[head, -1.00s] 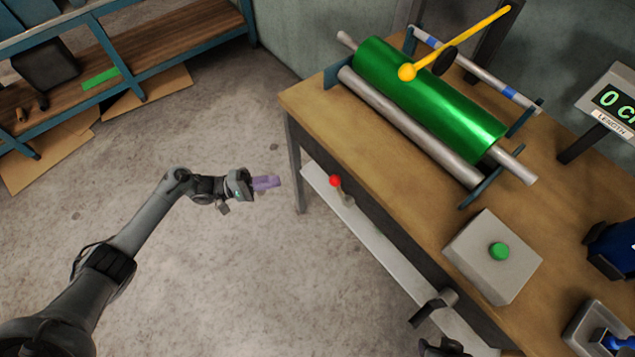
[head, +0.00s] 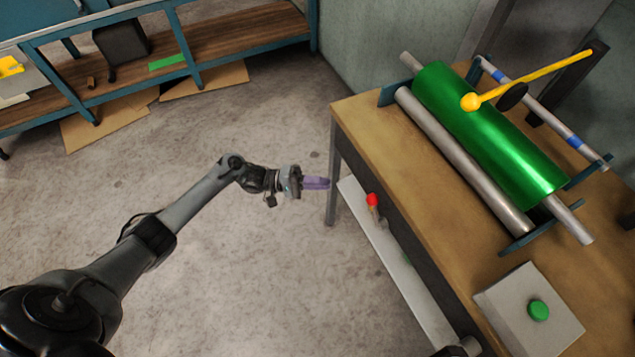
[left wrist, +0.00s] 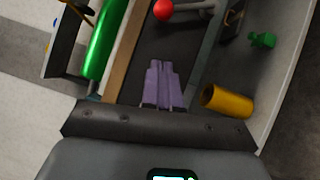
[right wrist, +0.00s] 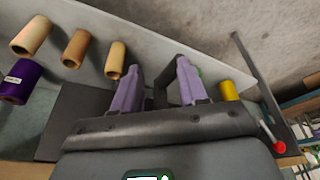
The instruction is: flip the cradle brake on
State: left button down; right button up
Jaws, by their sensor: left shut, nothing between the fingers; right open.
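A lever with a red knob (head: 372,200) sticks out from the front side of the bench. The knob also shows at the top of the left wrist view (left wrist: 163,10) and at the right of the right wrist view (right wrist: 280,147). A green foil roll (head: 480,125) lies in a cradle on the bench, with a yellow ball-ended lever (head: 530,80) above it. No label shows which lever is the brake. My left gripper (head: 328,183) is shut and empty, left of the red knob and apart from it. My right gripper (right wrist: 160,75) is open and empty.
A grey box with a green button (head: 538,310) stands on the wooden bench top (head: 375,115). A pale shelf (head: 400,265) runs below, with a yellow tube (left wrist: 228,100) beside the left fingers in the left wrist view. Several spools (right wrist: 77,47) show in the right wrist view.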

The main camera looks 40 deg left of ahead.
aim_at(375, 211)
pick_arm(q)
jog(key=w+d+r, duration=0.1)
jog(key=w+d, duration=0.1)
jog(key=d, duration=0.7)
jog(key=shift+d+r, duration=0.3)
jog(key=shift+d, duration=0.05)
jog(key=shift+w, duration=0.1)
